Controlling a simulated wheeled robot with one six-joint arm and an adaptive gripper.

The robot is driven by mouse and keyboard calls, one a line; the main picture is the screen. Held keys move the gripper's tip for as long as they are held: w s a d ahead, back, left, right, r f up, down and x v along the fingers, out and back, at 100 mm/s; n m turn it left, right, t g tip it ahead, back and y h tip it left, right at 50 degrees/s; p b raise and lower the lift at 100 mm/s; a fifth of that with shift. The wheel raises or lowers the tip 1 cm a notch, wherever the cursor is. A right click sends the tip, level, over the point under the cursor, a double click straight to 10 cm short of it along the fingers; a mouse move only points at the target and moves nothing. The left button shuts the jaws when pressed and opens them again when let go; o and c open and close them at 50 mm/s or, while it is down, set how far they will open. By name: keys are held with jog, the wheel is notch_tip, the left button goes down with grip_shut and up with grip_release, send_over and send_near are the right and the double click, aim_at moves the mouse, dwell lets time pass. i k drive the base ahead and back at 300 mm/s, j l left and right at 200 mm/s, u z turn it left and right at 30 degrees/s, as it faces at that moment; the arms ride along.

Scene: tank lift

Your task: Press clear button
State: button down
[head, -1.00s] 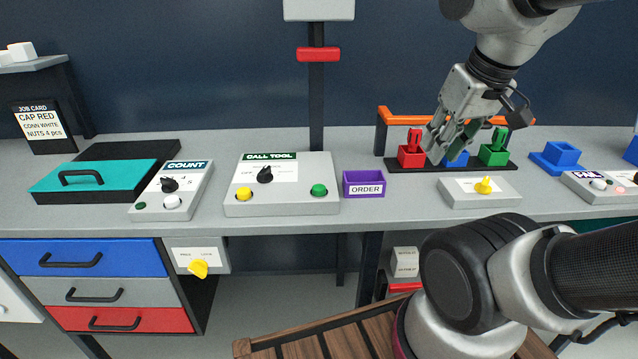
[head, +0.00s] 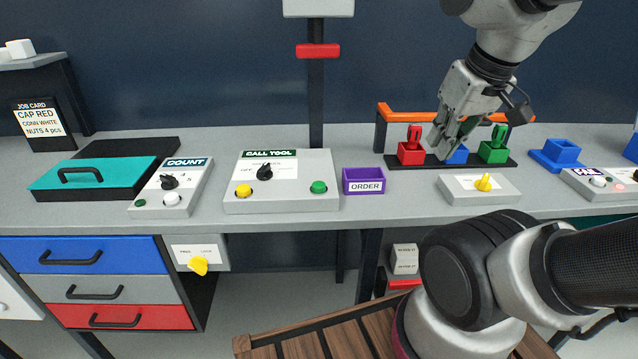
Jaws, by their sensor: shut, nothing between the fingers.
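No button label that I can read says "clear". The COUNT box (head: 183,181) at the left has a dark knob, a white button (head: 173,199) and a small green dot. The CALL TOOL box (head: 281,207) has a yellow button (head: 244,190), a dark knob and a green button (head: 318,187). My gripper (head: 446,150) is shut and empty, pointing down in front of the blue block in the tool rack, apart from these boxes.
The rack (head: 392,163) holds red, blue and green blocks under an orange bar (head: 400,116). A grey box with a yellow knob (head: 484,182) stands in front. A purple ORDER bin (head: 363,190) and a teal lid (head: 95,180) are on the bench.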

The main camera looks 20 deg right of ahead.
aim_at(318, 186)
jog(key=k+j, duration=0.15)
jog(key=j, duration=0.25)
jog(key=k+j, duration=0.15)
jog(key=j, duration=0.2)
jog(key=k+j, duration=0.2)
jog(key=j, duration=0.2)
